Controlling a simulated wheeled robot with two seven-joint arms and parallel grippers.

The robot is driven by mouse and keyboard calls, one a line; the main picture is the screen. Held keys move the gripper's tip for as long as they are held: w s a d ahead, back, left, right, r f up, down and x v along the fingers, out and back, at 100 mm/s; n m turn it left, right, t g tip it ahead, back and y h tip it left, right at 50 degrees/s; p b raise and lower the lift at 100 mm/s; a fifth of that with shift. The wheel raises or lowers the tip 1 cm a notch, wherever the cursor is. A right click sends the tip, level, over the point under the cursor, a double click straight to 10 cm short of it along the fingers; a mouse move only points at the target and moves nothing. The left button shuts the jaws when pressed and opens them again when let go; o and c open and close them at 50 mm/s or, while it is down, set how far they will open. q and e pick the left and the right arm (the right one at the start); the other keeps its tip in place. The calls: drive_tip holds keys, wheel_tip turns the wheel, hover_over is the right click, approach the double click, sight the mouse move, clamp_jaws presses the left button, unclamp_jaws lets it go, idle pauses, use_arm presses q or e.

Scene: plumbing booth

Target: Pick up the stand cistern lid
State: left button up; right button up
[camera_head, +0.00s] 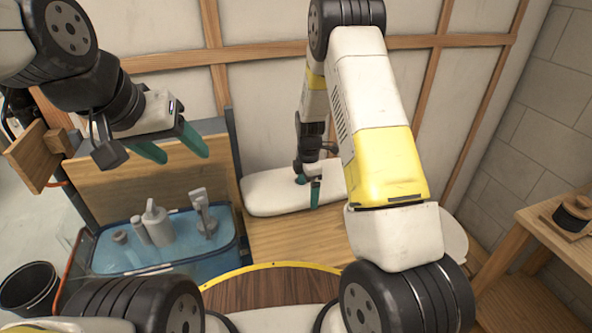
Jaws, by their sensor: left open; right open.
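The white cistern lid (268,196), a long slab with rounded corners, lies flat on a wooden stand (290,235) near the back wall. My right gripper (308,189) points down at the lid's right part, with its teal fingers apart. I cannot tell whether the fingers touch the lid or straddle its edge. The lid's right end is partly hidden behind my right arm. My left gripper (181,153) is open and empty, with teal fingers, above the blue tank and to the left of the lid.
A blue tank (215,256) holding grey fittings (158,226) stands left of the stand. A wooden board (110,190) rises behind it. A black bucket (30,290) is at lower left. A wooden table (545,225) with a dark round object (572,214) stands at right.

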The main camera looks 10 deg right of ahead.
drive_tip(key=shift+f, duration=0.75)
drive_tip(key=shift+w, duration=0.1)
clamp_jaws()
drive_tip(key=shift+r, duration=0.1)
drive_tip(key=shift+s+r, duration=0.2)
drive_tip(key=shift+r, duration=0.2)
wheel_tip(320, 180, up, 11)
drive_tip(key=s+d, duration=0.2)
drive_tip(key=s, duration=0.7)
drive_tip(key=s+d, duration=0.1)
drive_tip(key=s, duration=0.9)
drive_tip(key=shift+s+d+f, duration=0.15)
drive_tip(key=shift+d+f, duration=0.05)
drive_tip(key=shift+d, duration=0.2)
